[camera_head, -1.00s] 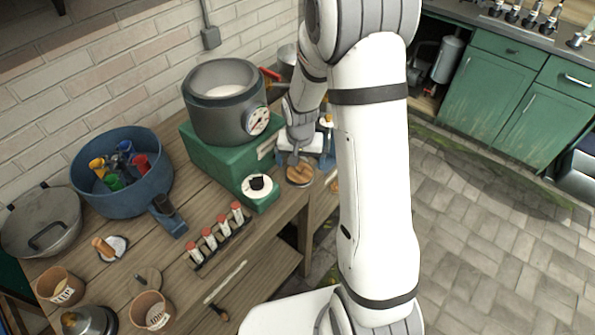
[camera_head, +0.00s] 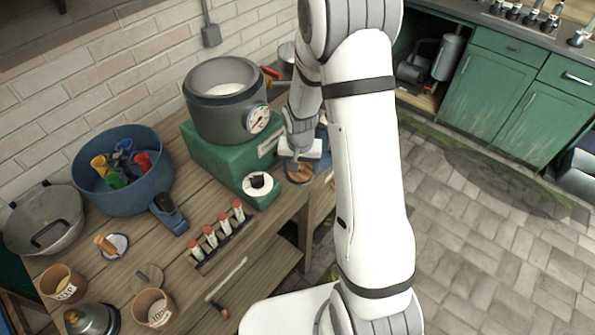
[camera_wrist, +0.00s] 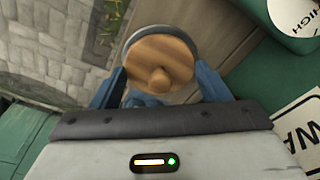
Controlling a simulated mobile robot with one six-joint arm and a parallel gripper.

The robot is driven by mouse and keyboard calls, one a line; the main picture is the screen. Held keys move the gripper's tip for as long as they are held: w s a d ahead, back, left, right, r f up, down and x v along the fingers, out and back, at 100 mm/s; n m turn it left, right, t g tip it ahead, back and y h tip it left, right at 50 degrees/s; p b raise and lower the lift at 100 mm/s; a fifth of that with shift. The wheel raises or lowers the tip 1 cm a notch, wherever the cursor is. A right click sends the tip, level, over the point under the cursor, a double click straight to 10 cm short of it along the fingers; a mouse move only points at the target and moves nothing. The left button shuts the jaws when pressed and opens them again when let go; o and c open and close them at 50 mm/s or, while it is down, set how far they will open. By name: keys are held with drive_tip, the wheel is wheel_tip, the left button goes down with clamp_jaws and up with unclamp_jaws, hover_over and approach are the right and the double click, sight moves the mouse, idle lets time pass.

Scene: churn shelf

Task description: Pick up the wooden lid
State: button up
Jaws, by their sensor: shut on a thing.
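The wooden lid (camera_wrist: 158,62) is a round light-wood disc with a dark grey rim and a round knob. In the wrist view it sits between the blue fingers of my gripper (camera_wrist: 158,88), one finger on each side, and my gripper is shut on it. In the head view the lid (camera_head: 299,171) is at the right end of the wooden workbench, just right of the green base, below my gripper (camera_head: 299,158). Whether it touches the bench or hangs just above it is unclear.
A grey pot (camera_head: 226,108) with a gauge stands on a green base (camera_head: 225,158) close left of my gripper. A blue pan (camera_head: 133,195), a rack of small red-topped jars (camera_head: 215,240) and cups are further left. Open paved floor (camera_head: 480,240) lies right of the bench.

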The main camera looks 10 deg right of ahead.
drive_tip(key=shift+c, duration=0.7)
drive_tip(key=shift+r, duration=0.1)
wheel_tip(320, 180, up, 10)
drive_tip(key=shift+f+b, duration=0.1)
drive_tip(key=shift+b, duration=0.6)
